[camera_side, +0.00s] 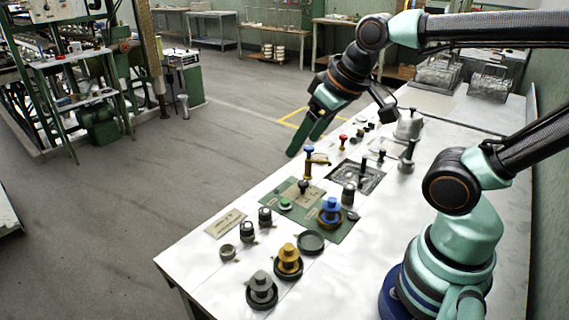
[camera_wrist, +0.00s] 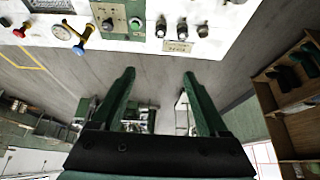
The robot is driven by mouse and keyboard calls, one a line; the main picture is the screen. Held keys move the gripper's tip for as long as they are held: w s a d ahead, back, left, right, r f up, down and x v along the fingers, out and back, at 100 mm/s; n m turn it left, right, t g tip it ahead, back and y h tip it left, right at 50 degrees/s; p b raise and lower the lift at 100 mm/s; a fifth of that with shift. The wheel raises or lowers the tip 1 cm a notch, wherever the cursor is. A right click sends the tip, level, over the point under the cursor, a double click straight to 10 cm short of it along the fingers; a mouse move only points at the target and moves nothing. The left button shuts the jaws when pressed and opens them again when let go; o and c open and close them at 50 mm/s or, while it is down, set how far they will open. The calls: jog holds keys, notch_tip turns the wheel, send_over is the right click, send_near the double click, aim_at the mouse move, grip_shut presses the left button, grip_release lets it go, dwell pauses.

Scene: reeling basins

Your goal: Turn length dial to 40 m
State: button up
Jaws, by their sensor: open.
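No marking is readable, so I cannot tell for sure which control is the length dial. A dark round knob (camera_side: 304,187) sits on a beige plate on the green panel (camera_side: 335,233); it also shows near the top of the wrist view (camera_wrist: 108,24). A green button (camera_side: 285,204) is beside it, also in the wrist view (camera_wrist: 136,22). Several small dark-and-silver knobs (camera_side: 247,232) stand nearer the front corner, next to a label plate (camera_side: 226,222). My gripper (camera_side: 303,147) is open and empty, above the table's left edge; its two green fingers spread in the wrist view (camera_wrist: 159,72).
A blue-topped tap (camera_side: 309,150) and a red-topped one (camera_side: 342,139) stand near the edge. Blue, yellow and grey spools (camera_side: 289,262) stand on the white table (camera_side: 205,281). A dark basin (camera_side: 345,185) and metal pots (camera_side: 409,124) lie farther back. Open floor is to the left.

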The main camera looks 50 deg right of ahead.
jog(key=w+d+f+m+g, duration=0.2)
jog(key=w+d+m+g, duration=0.15)
jog(key=w+d, duration=0.3)
jog(key=m+g, duration=0.2)
jog(key=m, duration=0.4)
send_over(303, 182)
notch_tip(303, 182, down, 8)
jog(key=shift+n, duration=0.25)
notch_tip(303, 182, down, 12)
jog(key=shift+f, duration=0.2)
grip_shut()
